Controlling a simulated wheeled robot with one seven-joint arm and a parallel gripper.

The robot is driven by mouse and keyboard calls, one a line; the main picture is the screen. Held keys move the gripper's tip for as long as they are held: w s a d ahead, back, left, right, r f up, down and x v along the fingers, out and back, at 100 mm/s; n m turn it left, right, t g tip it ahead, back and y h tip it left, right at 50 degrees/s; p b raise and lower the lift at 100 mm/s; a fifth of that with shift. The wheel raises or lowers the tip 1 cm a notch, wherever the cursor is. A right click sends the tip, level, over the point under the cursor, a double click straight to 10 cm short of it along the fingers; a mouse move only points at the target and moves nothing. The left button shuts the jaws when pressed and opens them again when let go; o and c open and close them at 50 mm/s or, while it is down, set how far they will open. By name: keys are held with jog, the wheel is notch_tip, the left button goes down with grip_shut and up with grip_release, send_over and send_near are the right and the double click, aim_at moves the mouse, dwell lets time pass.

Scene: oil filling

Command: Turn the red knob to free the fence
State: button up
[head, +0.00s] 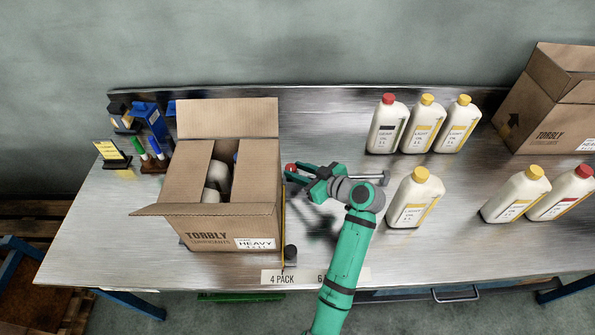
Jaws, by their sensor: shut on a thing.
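The red knob (291,168) is just right of the open cardboard box, near its back right side. My gripper (296,174) reaches in from the right and is shut on the red knob, its fingers around it. The fence (284,225) shows as a thin yellow-edged strip along the box's right side. Most of it is hidden by the box, so I cannot tell its full shape. A dark round knob (290,252) is near its front end.
The open cardboard box (235,222) holds white bottles. Several white bottles (414,198) stand to the right of my arm. Another box (550,100) is at the back right. Pack labels (283,278) line the front edge. Markers and a small sign (112,152) stand at the left.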

jog(key=o, duration=0.7)
jog(key=shift+o, duration=0.2)
jog(key=v, duration=1)
jog(key=shift+s+d+r, duration=0.15)
jog(key=shift+s+d, duration=0.1)
jog(key=shift+s, duration=0.05)
